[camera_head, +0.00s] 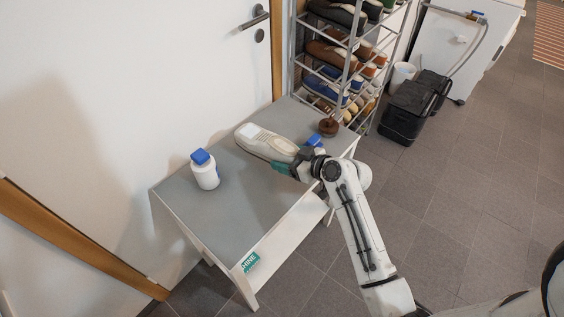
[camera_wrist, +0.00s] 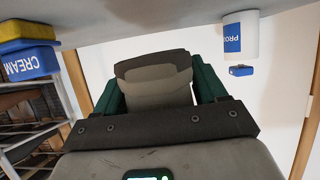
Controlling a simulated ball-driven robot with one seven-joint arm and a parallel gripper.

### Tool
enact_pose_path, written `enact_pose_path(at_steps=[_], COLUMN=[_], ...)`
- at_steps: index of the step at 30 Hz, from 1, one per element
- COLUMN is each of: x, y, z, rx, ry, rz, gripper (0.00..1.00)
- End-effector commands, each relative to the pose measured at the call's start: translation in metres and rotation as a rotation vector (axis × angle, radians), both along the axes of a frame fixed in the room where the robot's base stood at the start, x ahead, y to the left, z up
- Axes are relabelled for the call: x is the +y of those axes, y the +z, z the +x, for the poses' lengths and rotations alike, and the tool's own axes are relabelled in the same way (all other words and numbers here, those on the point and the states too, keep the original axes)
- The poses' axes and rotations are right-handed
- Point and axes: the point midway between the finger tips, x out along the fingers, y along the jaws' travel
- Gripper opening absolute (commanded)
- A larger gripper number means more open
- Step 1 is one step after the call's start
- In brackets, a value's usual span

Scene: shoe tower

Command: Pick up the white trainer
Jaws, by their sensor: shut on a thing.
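The white trainer (camera_head: 262,142) is over the grey-topped table in the head view, its toe pointing to the upper left. My gripper (camera_head: 296,161) is shut on its near end. In the wrist view the greyish end of the trainer (camera_wrist: 155,85) sits between the two green fingers of my gripper (camera_wrist: 158,88). That view is upside down, and a strip of pale background shows between the trainer and the tabletop. The head view does not clearly show a gap below the trainer. The held end is partly hidden by my gripper in the head view.
A white bottle with a blue cap (camera_head: 205,170) stands on the table (camera_head: 225,217) to the left. A blue cream tin (camera_head: 314,141) and a brown object (camera_head: 328,127) are close behind my gripper. A shoe rack (camera_head: 348,55) stands behind, with black boxes (camera_head: 408,110) to its right.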

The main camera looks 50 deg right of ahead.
Motion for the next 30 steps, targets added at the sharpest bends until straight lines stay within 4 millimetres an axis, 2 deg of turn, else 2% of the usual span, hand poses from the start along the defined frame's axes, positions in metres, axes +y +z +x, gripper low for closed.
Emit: enact_pose_path(at_steps=[1,5,9,15,21,30], x=[-0.001,-0.001,-0.003,-0.004,-0.004,-0.004], y=[0.014,0.043,0.054,0.07,0.077,0.079], z=[-0.01,-0.035,-0.07,-0.103,-0.119,-0.121], rx=[-0.006,-0.005,-0.002,-0.002,-0.002,-0.002], ry=[-0.002,-0.001,-0.002,-0.001,-0.001,-0.001], rz=[-0.004,-0.005,-0.002,-0.003,-0.001,-0.001], gripper=[0.31,0.31,0.31,0.31,0.31,0.31])
